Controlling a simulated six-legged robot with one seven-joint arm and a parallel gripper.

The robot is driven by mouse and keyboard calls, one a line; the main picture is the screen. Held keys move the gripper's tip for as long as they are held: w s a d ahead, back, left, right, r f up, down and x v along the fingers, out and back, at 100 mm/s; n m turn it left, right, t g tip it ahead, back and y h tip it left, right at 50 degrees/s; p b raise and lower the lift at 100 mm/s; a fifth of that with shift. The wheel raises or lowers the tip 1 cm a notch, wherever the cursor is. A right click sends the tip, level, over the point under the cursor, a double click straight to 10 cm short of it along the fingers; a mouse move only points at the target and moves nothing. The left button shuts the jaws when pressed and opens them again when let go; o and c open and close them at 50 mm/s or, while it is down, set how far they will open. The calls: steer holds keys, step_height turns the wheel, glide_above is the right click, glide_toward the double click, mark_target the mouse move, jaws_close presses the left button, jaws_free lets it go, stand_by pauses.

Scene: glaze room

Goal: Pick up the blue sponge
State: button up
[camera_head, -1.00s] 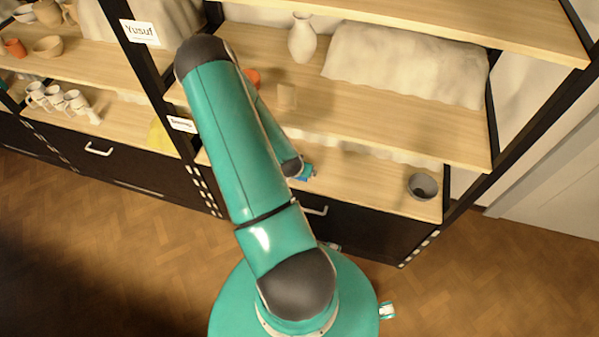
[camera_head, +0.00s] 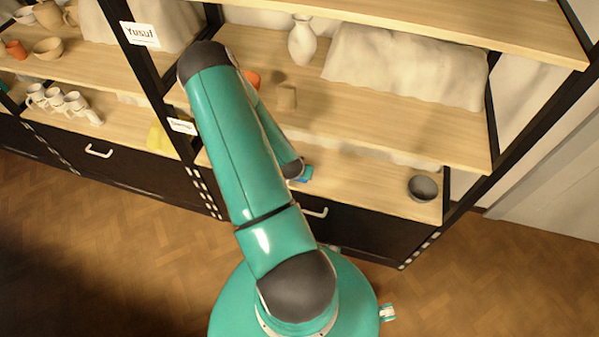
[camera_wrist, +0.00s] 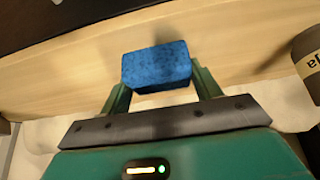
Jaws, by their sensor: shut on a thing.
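The blue sponge (camera_wrist: 157,68) sits between the two green fingers of my gripper (camera_wrist: 160,88) in the wrist view. The fingers are shut on its sides. My arm hides most of the gripper there. I cannot tell whether the sponge touches the shelf.
A dark grey bowl (camera_head: 423,188) stands at the right of the lower shelf (camera_head: 360,190). Black posts frame the shelving. White mugs (camera_head: 62,101) stand at left.

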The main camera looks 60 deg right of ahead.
steer(key=shift+r, duration=0.6)
steer(key=w+a+r, duration=0.8)
steer(key=w+r, duration=0.3)
steer(key=shift+a+r, duration=0.3)
steer(key=shift+a, duration=0.1)
steer(key=shift+o, duration=0.5)
